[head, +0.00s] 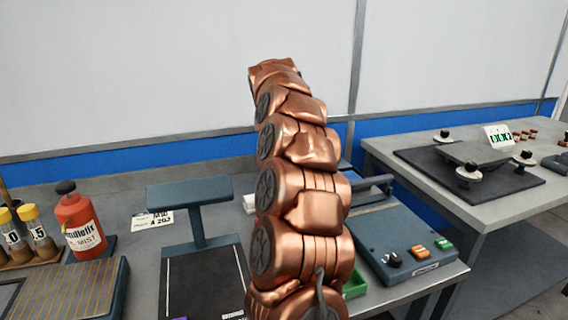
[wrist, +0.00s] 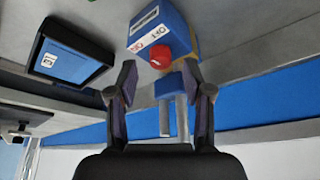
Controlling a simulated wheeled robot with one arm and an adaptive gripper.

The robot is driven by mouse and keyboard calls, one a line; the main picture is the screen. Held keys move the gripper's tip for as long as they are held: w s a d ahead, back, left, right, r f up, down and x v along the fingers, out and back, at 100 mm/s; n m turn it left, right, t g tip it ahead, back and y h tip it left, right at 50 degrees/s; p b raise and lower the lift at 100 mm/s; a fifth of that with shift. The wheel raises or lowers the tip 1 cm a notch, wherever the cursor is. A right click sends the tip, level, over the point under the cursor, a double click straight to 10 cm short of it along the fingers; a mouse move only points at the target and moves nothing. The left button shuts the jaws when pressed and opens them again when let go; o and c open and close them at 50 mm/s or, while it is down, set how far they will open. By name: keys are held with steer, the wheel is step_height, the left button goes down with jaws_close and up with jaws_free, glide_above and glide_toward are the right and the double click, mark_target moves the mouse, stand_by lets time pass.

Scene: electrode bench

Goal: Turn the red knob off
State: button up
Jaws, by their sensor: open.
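A red knob (wrist: 160,62) sits on the lower face of a small blue box (wrist: 165,18) in the wrist view, beside white labels. The knob appears between and slightly beyond the fingertips. I see no contact with it. In the head view my copper arm rises through the middle; neither the red knob nor my gripper can be made out there.
In the wrist view, a dark device with a blue screen (wrist: 65,65) lies left of the blue box, and pale posts (wrist: 182,120) stand below it. In the head view, a red bottle (head: 79,222), a T-shaped stand (head: 190,193) and a switch box (head: 405,240) occupy the bench.

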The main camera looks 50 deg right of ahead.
steer(key=v, duration=1)
steer(key=shift+a, duration=0.15)
